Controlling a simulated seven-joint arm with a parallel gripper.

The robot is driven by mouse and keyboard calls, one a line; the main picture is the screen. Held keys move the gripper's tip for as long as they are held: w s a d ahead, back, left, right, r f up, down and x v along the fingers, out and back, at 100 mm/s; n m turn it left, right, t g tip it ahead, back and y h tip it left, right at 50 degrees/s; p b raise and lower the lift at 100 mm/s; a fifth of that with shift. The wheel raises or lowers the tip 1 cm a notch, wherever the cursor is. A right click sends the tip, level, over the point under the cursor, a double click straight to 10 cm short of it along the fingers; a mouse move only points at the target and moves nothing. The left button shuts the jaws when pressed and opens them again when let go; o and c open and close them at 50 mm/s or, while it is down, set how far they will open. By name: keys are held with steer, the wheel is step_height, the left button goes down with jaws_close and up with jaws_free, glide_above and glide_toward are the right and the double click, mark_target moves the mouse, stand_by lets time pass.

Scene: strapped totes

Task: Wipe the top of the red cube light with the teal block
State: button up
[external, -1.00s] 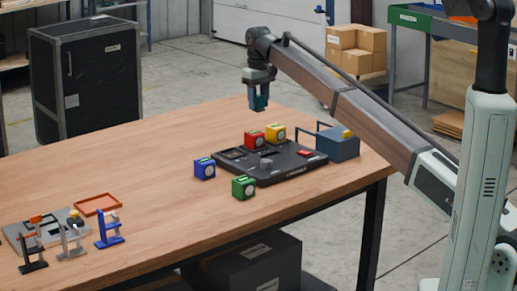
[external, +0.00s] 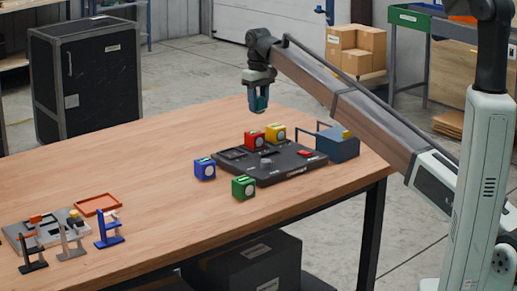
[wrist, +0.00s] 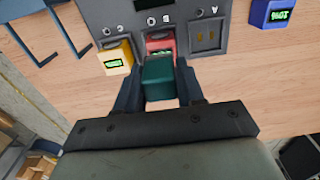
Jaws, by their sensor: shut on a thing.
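My gripper (external: 261,105) is shut on the teal block (wrist: 158,82), which sits between both fingers. The block also shows at the fingertips in the external view (external: 260,103). It is held in the air above and a little behind the red cube, apart from it.
A yellow cube (external: 275,133) stands right of the red one. A blue cube (external: 205,169) and a green cube (external: 243,187) stand on the table beside the dark panel (external: 280,174). A blue-grey handled tote (external: 343,148) is at the right. The table's middle left is clear.

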glide_above(259, 134)
steer(key=shift+w+a+f, duration=0.1)
steer(key=shift+f, duration=1.25)
steer(key=shift+w+f, duration=0.1)
steer(key=shift+f, duration=1.25)
steer(key=shift+w+a+f, duration=0.55)
steer(key=shift+f, duration=0.25)
steer(key=shift+w+a, duration=0.95)
steer(key=s+d, duration=0.3)
steer(key=shift+s+d, duration=0.1)
step_height(259, 134, up, 2)
steer(key=shift+r, duration=3.05)
